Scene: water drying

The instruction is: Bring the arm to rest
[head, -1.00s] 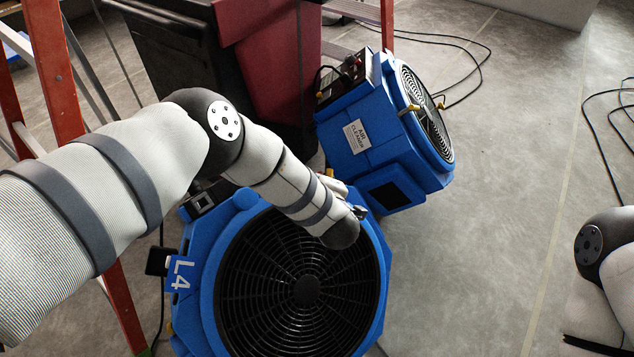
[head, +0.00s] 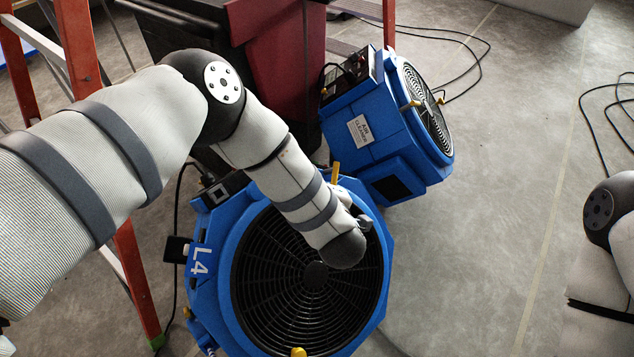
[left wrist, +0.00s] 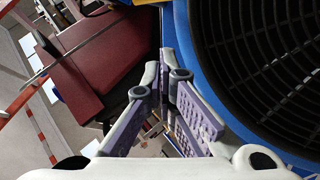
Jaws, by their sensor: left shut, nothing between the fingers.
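My left arm comes in from the left in the head view and bends down over the blue L4 fan (head: 203,292). Its forearm ends above the fan's black round grille, and my left gripper is mostly hidden behind it there. In the left wrist view my left gripper (left wrist: 160,68) is shut with nothing between its fingers. The fan's grille (left wrist: 262,70) fills the right of that view, beside the fingers. My right arm shows at the right edge of the head view; its gripper is out of view.
A second blue machine labelled air cleaner (head: 375,145) stands behind the fan. A dark red bin (head: 275,60) is at the back. An orange ladder (head: 135,280) stands at the left near my arm.

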